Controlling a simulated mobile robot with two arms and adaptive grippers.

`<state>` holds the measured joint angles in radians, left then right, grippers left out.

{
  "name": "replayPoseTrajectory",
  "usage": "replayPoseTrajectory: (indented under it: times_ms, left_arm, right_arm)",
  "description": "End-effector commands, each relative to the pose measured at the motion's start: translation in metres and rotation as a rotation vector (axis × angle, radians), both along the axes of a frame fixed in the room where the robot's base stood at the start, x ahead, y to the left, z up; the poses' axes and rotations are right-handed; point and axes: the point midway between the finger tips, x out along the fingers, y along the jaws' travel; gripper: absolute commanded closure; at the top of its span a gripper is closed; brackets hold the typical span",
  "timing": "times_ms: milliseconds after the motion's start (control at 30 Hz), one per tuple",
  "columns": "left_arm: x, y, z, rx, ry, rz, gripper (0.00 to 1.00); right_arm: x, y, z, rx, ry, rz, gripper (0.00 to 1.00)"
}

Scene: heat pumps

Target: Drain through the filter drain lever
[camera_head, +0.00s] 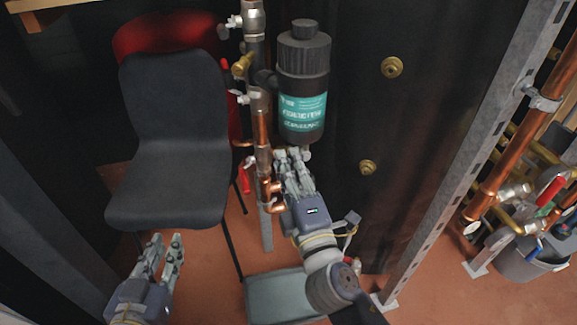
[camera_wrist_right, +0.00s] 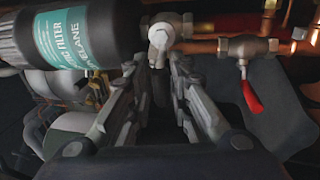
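The filter (camera_head: 303,75) is a black canister with a teal label, mounted upright beside the copper pipes. It also shows at the upper left of the right wrist view (camera_wrist_right: 80,38). My right gripper (camera_head: 292,158) is just below the filter. In the right wrist view its fingers (camera_wrist_right: 160,72) are apart, with the pale fitting just beyond the gap and nothing clearly held. My left gripper (camera_head: 168,243) is open and empty, low in front of the chair.
A red-handled valve (camera_wrist_right: 250,92) is on the pipe near the right gripper. A grey tray (camera_head: 278,296) lies on the floor below. A black chair (camera_head: 170,130) stands at left, a metal upright (camera_head: 460,150) and copper pipes (camera_head: 520,120) at right.

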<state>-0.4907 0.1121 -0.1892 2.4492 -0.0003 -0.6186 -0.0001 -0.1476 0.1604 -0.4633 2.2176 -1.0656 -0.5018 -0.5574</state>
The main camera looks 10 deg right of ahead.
Motion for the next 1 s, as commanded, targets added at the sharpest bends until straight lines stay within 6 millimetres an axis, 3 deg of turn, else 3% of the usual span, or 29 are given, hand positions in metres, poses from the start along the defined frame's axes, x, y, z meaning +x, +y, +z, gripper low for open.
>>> replayPoseTrajectory:
  times_ms: [467, 1000]
  left_arm:
    - [0.000, -0.001, -0.001, -0.001, 0.004, -0.002, 0.79]
    - [0.000, 0.000, -0.001, 0.000, 0.002, -0.001, 0.79]
  right_arm:
    - [-0.003, 0.001, -0.001, -0.003, 0.000, 0.003, 0.66]
    - [-0.062, -0.004, -0.014, 0.001, 0.004, -0.002, 0.66]
